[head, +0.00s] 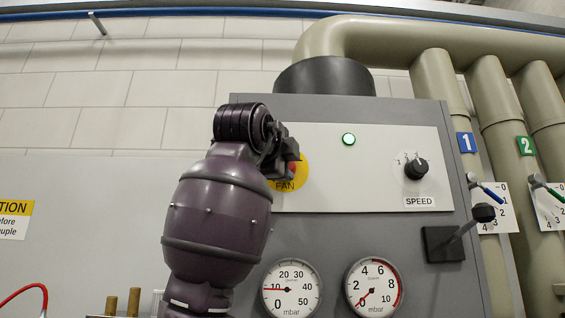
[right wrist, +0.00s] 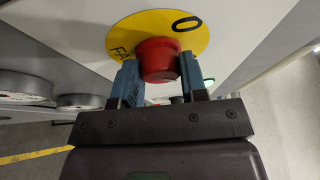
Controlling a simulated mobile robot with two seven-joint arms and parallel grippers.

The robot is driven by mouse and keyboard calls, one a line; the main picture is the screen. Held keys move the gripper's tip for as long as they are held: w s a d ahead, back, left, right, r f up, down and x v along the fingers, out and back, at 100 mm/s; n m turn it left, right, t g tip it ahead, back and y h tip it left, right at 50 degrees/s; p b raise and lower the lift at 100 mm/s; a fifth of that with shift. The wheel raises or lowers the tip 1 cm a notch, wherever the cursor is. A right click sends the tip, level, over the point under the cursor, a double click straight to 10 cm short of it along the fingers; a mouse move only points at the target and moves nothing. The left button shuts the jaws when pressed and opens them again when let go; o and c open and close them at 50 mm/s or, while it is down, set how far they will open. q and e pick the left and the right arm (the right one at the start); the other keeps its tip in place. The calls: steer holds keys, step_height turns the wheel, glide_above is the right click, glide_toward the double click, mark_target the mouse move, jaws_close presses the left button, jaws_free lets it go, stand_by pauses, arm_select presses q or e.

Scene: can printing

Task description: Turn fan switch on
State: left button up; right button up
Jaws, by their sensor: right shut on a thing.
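The fan switch is a red knob (right wrist: 157,60) on a round yellow plate (right wrist: 190,27) marked "0" and "FA", the rest of the word being cut off by my gripper. In the right wrist view my right gripper (right wrist: 158,80) is shut on the red knob, one blue-grey finger on each side. In the head view my right arm reaches up to the panel, and its gripper (head: 289,160) covers much of the yellow FAN plate (head: 302,178). My left gripper is not in view.
A green-rimmed lamp (head: 349,139) and a black SPEED knob (head: 416,168) sit right of the switch on the panel. Two round gauges are below, one at left (head: 291,289) and one at right (head: 374,287). A black-knobbed lever (head: 483,213) sticks out at the lower right.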

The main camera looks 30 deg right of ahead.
steer(key=shift+s+r, duration=0.1)
steer(key=o, duration=0.9)
steer(key=shift+d, duration=0.1)
steer(key=b+v, duration=0.2)
steer(key=v, duration=0.9)
steer(key=shift+b, duration=0.3)
